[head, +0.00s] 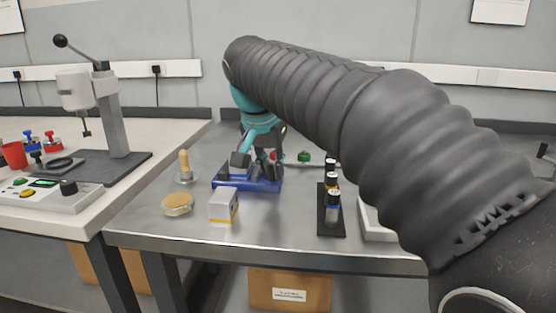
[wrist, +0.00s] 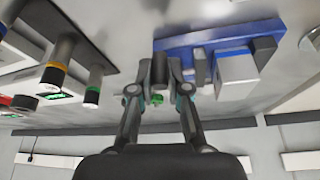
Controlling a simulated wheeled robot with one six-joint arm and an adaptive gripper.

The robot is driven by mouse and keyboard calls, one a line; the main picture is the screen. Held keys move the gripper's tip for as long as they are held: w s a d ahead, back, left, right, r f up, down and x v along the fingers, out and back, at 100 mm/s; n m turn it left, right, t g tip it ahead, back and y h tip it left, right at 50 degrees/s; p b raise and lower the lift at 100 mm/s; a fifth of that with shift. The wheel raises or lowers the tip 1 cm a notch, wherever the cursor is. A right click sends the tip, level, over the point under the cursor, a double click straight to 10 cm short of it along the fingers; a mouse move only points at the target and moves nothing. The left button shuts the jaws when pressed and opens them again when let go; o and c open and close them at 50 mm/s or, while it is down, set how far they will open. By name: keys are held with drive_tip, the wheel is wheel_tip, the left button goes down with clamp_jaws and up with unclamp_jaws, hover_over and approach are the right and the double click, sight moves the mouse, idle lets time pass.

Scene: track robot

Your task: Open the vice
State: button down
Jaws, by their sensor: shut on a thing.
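The vice stands on the grey metal table in the head view, with a blue base (head: 247,184) and grey jaws. It also shows in the wrist view (wrist: 192,40), where the picture is upside down and a pale grey block sits by its jaws. My gripper (head: 274,158) is at the right end of the vice in the head view. Its two fingers (wrist: 160,68) are close together at the vice's end in the wrist view, shut on the vice handle.
A black rack with several dark-capped vials (head: 332,200) stands right of the vice. A white and yellow box (head: 223,206), a round tan-topped dish (head: 177,204) and a wooden-handled tool (head: 184,168) stand in front and left. A green item (head: 304,157) lies behind.

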drive_tip(key=shift+a+m, duration=0.3)
drive_tip(key=shift+m, duration=0.2)
drive_tip(key=c, duration=1.1)
unclamp_jaws()
drive_tip(key=shift+a, duration=0.1)
drive_tip(key=shift+c, duration=0.2)
drive_tip(key=v, duration=1.2)
drive_tip(key=shift+a, duration=0.2)
drive_tip(key=shift+w, duration=0.1)
